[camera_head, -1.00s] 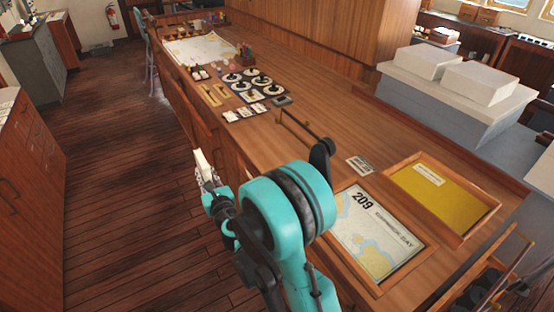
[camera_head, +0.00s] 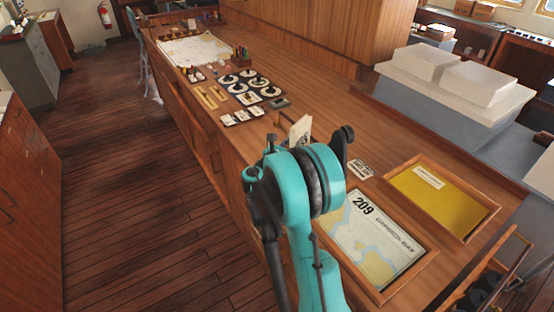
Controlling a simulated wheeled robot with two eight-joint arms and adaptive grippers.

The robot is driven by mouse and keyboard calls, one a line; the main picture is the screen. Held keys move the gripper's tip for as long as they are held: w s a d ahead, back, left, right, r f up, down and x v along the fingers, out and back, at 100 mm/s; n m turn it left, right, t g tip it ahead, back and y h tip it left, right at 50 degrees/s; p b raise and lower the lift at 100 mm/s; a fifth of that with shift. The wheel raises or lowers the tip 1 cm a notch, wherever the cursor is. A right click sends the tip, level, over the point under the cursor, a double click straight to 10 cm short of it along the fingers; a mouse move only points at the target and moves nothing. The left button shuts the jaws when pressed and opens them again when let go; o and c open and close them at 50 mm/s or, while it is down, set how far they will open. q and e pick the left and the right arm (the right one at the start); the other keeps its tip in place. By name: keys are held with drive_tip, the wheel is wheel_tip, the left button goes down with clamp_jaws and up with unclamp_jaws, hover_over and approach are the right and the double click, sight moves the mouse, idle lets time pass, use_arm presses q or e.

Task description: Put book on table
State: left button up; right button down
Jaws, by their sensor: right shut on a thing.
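My right gripper (camera_head: 284,141) is mostly hidden behind my teal arm, with some dark parts showing at the arm's far end. It is shut on a thin, pale book (camera_head: 300,131), which stands roughly upright. The book appears over the near edge area of the long wooden table (camera_head: 322,107); whether it touches the top cannot be told, as its lower part is hidden. My left gripper is not in view.
A dial panel (camera_head: 262,76), white cards (camera_head: 243,116) and a chart (camera_head: 195,49) lie farther along the table. A framed chart marked 209 (camera_head: 375,240) and a yellow tray (camera_head: 432,200) are at the near right. Bare wood shows between these groups.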

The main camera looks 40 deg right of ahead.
drive_tip(key=w+a+f+b, duration=0.1)
drive_tip(key=w+f, duration=0.1)
drive_tip(key=f, duration=0.1)
drive_tip(key=w+a+f+b, duration=0.1)
drive_tip(key=w+f, duration=0.1)
drive_tip(key=w+a+f+b, duration=0.1)
drive_tip(key=w+a+f, duration=0.1)
drive_tip(key=w+f, duration=0.1)
drive_tip(key=shift+a+f, duration=0.1)
drive_tip(key=shift+f, duration=0.4)
drive_tip(key=shift+f, duration=0.15)
drive_tip(key=c, duration=1.4)
unclamp_jaws()
